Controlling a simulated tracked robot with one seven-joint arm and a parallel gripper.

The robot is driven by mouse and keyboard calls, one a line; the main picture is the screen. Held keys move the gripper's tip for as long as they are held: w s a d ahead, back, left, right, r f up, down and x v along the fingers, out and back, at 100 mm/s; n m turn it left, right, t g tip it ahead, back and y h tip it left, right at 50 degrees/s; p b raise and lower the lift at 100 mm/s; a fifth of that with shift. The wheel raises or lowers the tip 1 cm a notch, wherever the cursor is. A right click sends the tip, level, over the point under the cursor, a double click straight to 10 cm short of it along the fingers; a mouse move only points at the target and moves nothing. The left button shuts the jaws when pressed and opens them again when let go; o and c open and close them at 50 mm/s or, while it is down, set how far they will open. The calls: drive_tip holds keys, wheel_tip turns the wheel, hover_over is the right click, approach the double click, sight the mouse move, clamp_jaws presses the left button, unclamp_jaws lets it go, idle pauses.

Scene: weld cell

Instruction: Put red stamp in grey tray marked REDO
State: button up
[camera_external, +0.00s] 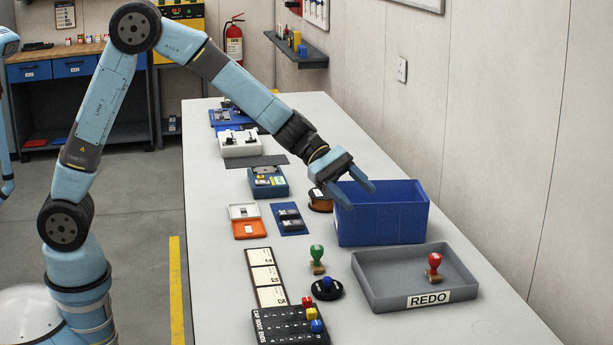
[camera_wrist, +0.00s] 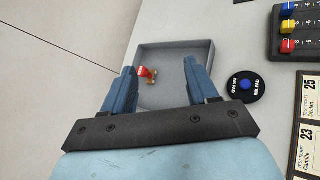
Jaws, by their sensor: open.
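The red stamp (camera_external: 434,266) stands inside the grey tray marked REDO (camera_external: 375,298), toward its right side. The tray sits on the bench near the right wall, its label facing the camera. In the wrist view the red stamp (camera_wrist: 147,72) shows in the tray (camera_wrist: 205,50), just beside the left finger. My gripper (camera_external: 362,193) is open with nothing between its fingers. It is above the bench, over the near-left part of the blue bin, higher than the tray and apart from the stamp.
The blue bin (camera_external: 382,215) stands just behind the tray. A green stamp (camera_external: 317,259) and a round ink pad (camera_external: 326,288) lie left of the tray. A black board with coloured pieces (camera_external: 290,328) and ticket cards (camera_external: 266,278) are farther left. The right wall borders the bench.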

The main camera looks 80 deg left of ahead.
drive_tip(key=s+a+r+m+g+y, duration=0.15)
drive_tip(key=s+r+m, duration=0.4)
drive_tip(key=s, duration=0.65)
drive_tip(key=s+a+r+m+g+y, duration=0.1)
drive_tip(key=s+a+r+m+y, duration=0.15)
drive_tip(key=s+r+m, duration=0.65)
drive_tip(key=s+a+f+m+y, duration=0.2)
drive_tip(key=s+a, duration=0.4)
drive_tip(key=s, duration=0.5)
drive_tip(key=s+a+f+m+y, duration=0.3)
drive_tip(key=s+a, duration=0.3)
drive_tip(key=s, duration=0.6)
drive_tip(key=shift+s+a+t+y, duration=0.25)
drive_tip(key=shift+t+y, duration=0.2)
drive_tip(key=shift+y, duration=0.15)
